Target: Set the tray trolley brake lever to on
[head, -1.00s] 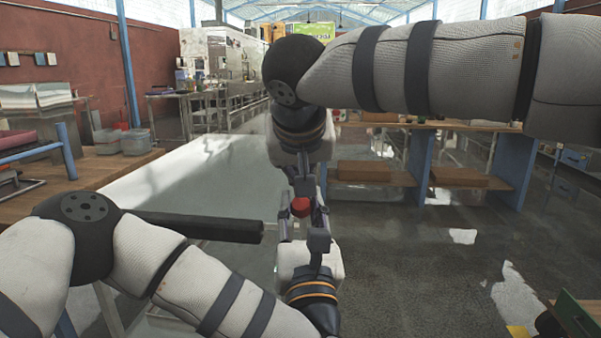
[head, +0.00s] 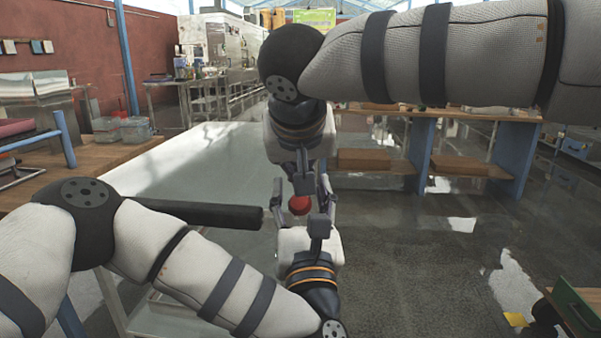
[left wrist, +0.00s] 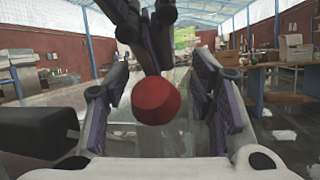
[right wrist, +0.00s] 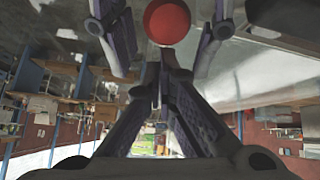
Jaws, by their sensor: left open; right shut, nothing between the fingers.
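A red round knob (head: 299,205), which looks like the end of the brake lever, is at the middle of the head view. Its shaft is hidden. My left gripper (head: 301,196) is open, with one finger on each side of the knob. In the left wrist view the knob (left wrist: 156,101) sits between the spread fingers, with gaps on both sides. My right gripper (head: 304,188) points down from above and is shut and empty, its tips close to the knob. In the right wrist view the knob (right wrist: 167,20) is just beyond those tips; I cannot tell whether they touch.
A thick dark bar (head: 205,214) ends just left of the knob. A pale flat surface (head: 200,165) lies behind it. A wooden table (head: 100,158) stands at left, and a wooden bench with blue legs (head: 421,157) at back right. The floor at right is mostly clear.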

